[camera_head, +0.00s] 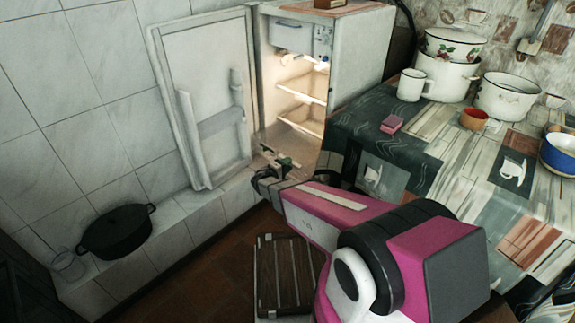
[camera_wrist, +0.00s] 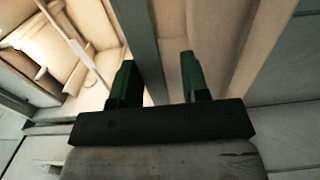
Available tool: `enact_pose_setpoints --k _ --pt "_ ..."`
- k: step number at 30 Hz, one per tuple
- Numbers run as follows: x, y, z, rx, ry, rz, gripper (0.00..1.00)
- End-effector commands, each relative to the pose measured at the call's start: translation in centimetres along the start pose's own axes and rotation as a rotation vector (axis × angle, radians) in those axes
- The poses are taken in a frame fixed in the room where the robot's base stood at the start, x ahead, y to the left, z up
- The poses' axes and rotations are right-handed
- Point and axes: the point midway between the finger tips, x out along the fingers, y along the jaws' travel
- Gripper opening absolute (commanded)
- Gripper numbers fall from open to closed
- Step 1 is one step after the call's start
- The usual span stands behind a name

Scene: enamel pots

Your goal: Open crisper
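The white fridge (camera_head: 345,60) stands with its door (camera_head: 205,100) swung open to the left. At the bottom of its lit inside is a brownish, see-through crisper (camera_head: 300,148), partly hidden by my gripper. How far out the crisper sits is hard to tell. My gripper (camera_head: 277,158) is at the crisper's front, low in the fridge opening. In the wrist view, the two green fingers of my gripper (camera_wrist: 158,78) are spread apart, with a grey upright edge showing between them. I cannot tell whether they touch it.
A table (camera_head: 420,140) with enamel pots (camera_head: 452,77), a mug (camera_head: 411,86) and a pink sponge (camera_head: 391,124) stands right of the fridge. A black pot (camera_head: 117,232) sits on the tiled ledge at left. A wooden crate (camera_head: 286,275) is on the floor.

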Motion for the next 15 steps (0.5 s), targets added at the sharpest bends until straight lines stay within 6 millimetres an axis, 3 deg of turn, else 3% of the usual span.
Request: enact_pose_setpoints --k 10,15 --pt "-0.3 0.3 0.0 0.002 -0.001 0.007 0.45" --pt "-2.3 0.4 0.0 0.001 0.001 0.007 0.45"
